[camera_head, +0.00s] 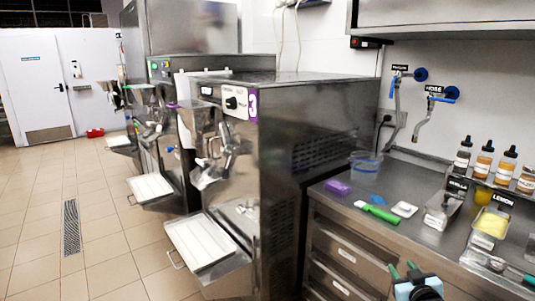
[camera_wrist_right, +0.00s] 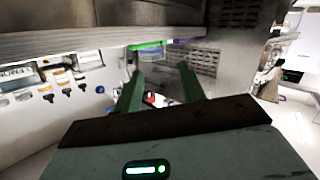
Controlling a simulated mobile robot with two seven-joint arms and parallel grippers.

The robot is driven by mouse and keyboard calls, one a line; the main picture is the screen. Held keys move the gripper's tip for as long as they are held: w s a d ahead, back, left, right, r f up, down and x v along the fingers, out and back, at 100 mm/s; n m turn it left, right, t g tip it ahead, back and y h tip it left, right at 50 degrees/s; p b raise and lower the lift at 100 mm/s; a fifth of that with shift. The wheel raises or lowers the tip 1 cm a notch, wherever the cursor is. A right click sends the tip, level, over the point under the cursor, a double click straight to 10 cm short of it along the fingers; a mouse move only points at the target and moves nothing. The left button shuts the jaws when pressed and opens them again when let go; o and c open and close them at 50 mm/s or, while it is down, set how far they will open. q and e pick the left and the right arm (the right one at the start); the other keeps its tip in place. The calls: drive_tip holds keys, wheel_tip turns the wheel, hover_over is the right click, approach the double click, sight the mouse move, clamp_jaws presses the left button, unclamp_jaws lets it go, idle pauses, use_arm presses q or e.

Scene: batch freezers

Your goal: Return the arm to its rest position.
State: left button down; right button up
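My right gripper (camera_head: 402,268) shows at the bottom of the head view, in front of the drawer unit below the counter edge. Its two green fingers stand apart, and nothing shows held between them. In the right wrist view, the gripper (camera_wrist_right: 157,80) also shows its fingers spread, with background visible in the gap. My left gripper is not in either view.
The steel counter (camera_head: 408,230) holds a green-handled tool (camera_head: 380,213), a purple item (camera_head: 338,187), a clear tub (camera_head: 366,162), labelled containers and bottles. A batch freezer (camera_head: 310,110) stands at left, its white tray (camera_head: 200,240) sticking out. Tiled floor (camera_head: 100,220) is open further left.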

drive_tip(key=s+a+f+n+g, duration=0.1)
drive_tip(key=s+a+f, duration=0.2)
drive_tip(key=s+f, duration=0.3)
drive_tip(key=s+a+f+g+y, duration=0.1)
drive_tip(key=s+a+f, duration=0.2)
drive_tip(key=s+f, duration=0.25)
drive_tip(key=s+a+f+n+g, duration=0.1)
drive_tip(key=s+a+f, duration=0.2)
drive_tip(key=s+f, duration=0.3)
drive_tip(key=s+a+f+g, duration=0.1)
drive_tip(key=s+a, duration=0.2)
drive_tip(key=s, duration=0.6)
drive_tip(key=s+a+f+m+g+y, duration=0.1)
drive_tip(key=s+a, duration=0.1)
drive_tip(key=s, duration=0.8)
drive_tip(key=s+a+f+g, duration=0.2)
drive_tip(key=s+a, duration=0.1)
drive_tip(key=s, duration=0.6)
drive_tip(key=shift+s+a+m+y, duration=0.2)
drive_tip(key=shift+a+m+y, duration=0.15)
drive_tip(key=shift+m+y, duration=0.05)
drive_tip(key=shift+s, duration=0.1)
